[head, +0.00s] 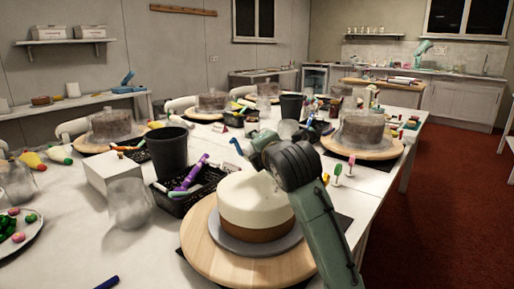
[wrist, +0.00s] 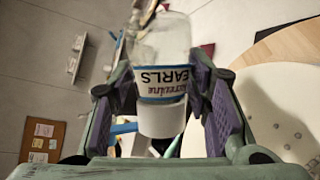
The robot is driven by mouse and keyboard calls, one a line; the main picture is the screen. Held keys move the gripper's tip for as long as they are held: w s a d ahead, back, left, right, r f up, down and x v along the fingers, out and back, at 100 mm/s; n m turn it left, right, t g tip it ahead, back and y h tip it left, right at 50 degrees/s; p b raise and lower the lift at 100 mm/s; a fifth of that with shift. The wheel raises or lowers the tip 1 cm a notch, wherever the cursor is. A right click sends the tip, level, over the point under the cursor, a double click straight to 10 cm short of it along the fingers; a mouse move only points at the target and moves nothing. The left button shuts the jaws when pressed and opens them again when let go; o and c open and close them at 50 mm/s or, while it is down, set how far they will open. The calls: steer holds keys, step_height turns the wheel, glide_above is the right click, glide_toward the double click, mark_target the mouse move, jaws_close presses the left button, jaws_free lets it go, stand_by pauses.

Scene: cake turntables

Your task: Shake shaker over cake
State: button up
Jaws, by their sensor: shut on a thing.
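The shaker (wrist: 162,85) is a clear jar with a blue-edged label reading "PEARLS" and a white cap. In the wrist view its lettering is upside down, with the cap towards my palm. My gripper (wrist: 165,80) is shut on it, with purple pads on both sides. The cake (head: 255,207), white above and brown below, stands on a grey board on a wooden turntable (head: 205,262). My arm reaches over the cake's right side; the fingers and shaker are largely hidden in the head view. In the wrist view, the pale cake top (wrist: 285,125) at right bears small dark spots.
A black basket (head: 180,203) with coloured tools, a black bucket (head: 168,152), a white box (head: 112,170) and a glass jar (head: 127,203) stand left of the cake. Another cake on a turntable (head: 365,152) is behind right.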

steer(key=shift+s+a, duration=0.15)
steer(key=shift+s, duration=0.1)
steer(key=shift+b, duration=0.4)
steer(key=shift+r+n+t+b, duration=0.1)
steer(key=shift+n+t+b, duration=0.3)
steer(key=shift+r, duration=0.1)
steer(key=shift+w+d+r+p, duration=0.2)
steer(key=shift+w+p, duration=0.05)
steer(key=shift+p, duration=0.1)
steer(key=shift+s+a+f+b, duration=0.1)
steer(key=shift+a+f+b, duration=0.05)
steer(key=shift+f+b, duration=0.15)
steer(key=shift+s+a, duration=0.1)
steer(key=shift+s, duration=0.1)
